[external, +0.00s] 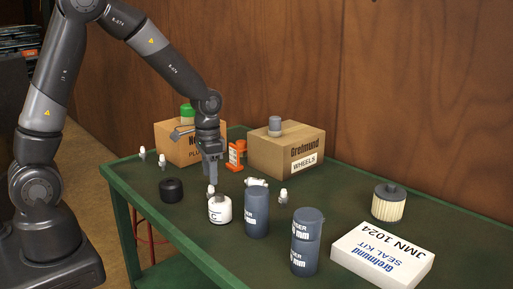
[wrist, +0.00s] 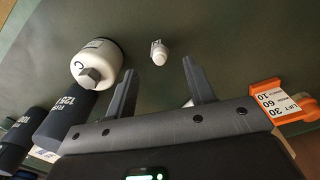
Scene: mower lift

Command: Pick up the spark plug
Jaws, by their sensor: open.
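Several small white spark-plug-like pieces stand or lie on the green table. One spark plug (external: 210,189) is beside the white filter, just below my gripper (external: 211,178) in the external view. Others are at the left edge (external: 142,152), lying near the middle (external: 257,182), and upright right of the blue-grey bottle (external: 283,196). In the wrist view a small white plug (wrist: 158,53) lies just beyond my gripper (wrist: 162,70), roughly centred between the open, empty fingertips. A pale piece (wrist: 188,103) is mostly hidden behind the gripper body.
The white filter (external: 220,210) and dark blue-grey bottles (external: 257,213) stand close by. A black cap (external: 171,190) is left, an orange tool (external: 236,156) behind. Two cardboard boxes (external: 287,153) stand at the back; a seal kit box (external: 383,255) and a ribbed filter (external: 388,206) are right.

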